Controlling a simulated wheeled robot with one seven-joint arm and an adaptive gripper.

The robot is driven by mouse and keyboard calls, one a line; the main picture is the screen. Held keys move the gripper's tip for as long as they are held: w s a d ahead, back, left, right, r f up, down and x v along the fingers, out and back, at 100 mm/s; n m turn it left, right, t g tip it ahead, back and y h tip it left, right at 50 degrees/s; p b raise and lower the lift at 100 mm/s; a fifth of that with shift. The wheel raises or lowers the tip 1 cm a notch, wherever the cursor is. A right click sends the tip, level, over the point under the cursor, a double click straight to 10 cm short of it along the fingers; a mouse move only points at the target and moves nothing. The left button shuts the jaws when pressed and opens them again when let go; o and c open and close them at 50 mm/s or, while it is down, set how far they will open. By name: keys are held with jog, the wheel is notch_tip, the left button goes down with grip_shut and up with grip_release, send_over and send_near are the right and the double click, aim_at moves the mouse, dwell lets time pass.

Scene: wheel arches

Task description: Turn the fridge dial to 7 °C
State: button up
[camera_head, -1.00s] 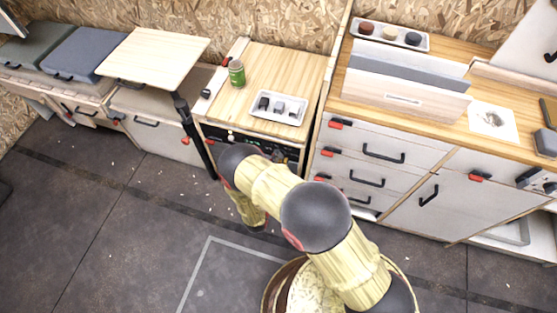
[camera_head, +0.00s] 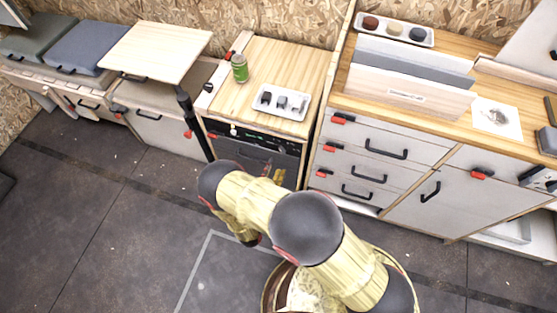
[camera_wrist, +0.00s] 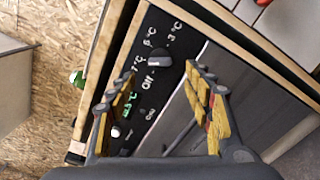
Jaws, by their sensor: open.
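The fridge dial (camera_wrist: 159,60) is a dark knob with a pale rim on the black control panel (camera_wrist: 170,25), seen in the wrist view. Off, 7 °C, 5 °C and 3 °C are printed around it. I cannot clearly tell which mark it points to. My gripper (camera_wrist: 158,73) is open, its two yellow-padded fingers spread either side of the dial in the picture, with no visible contact. Green digits (camera_wrist: 130,104) glow lower on the panel. In the head view the fridge front (camera_head: 245,152) is below the wooden counter; my arm hides most of the gripper.
A green can (camera_head: 239,69) and a white tray (camera_head: 271,114) with small dark and grey blocks stand on the counter above. Drawers (camera_head: 375,150) stand to the right. The floor ahead is clear.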

jog(key=shift+v, duration=2.3)
jog(key=s+d+f+n+g+h, duration=0.15)
jog(key=s+d+g+h, duration=0.3)
jog(key=d, duration=0.45)
jog(key=s+d+r+m+g+h, duration=0.35)
jog(key=s+r+m+g, duration=0.2)
jog(key=r+g, duration=0.4)
jog(key=s+a+r+m+g+y+p, duration=0.1)
jog(key=s+r+m+g+y, duration=0.15)
jog(key=r+m+y, duration=0.65)
jog(key=s+r+g+y+p, duration=0.2)
jog(key=s+r, duration=0.1)
jog(key=r, duration=1.1)
jog(key=d+r+m+t+y+p, duration=0.1)
jog(key=d+r+m+t, duration=0.2)
jog(key=r, duration=0.7)
jog(key=d+r+m+t+y, duration=0.2)
jog(key=d+r+m+t, duration=0.2)
jog(key=r, duration=0.7)
jog(key=shift+s+d+r+p, duration=0.2)
jog(key=shift+s+d+p, duration=0.15)
jog(key=shift+d, duration=0.75)
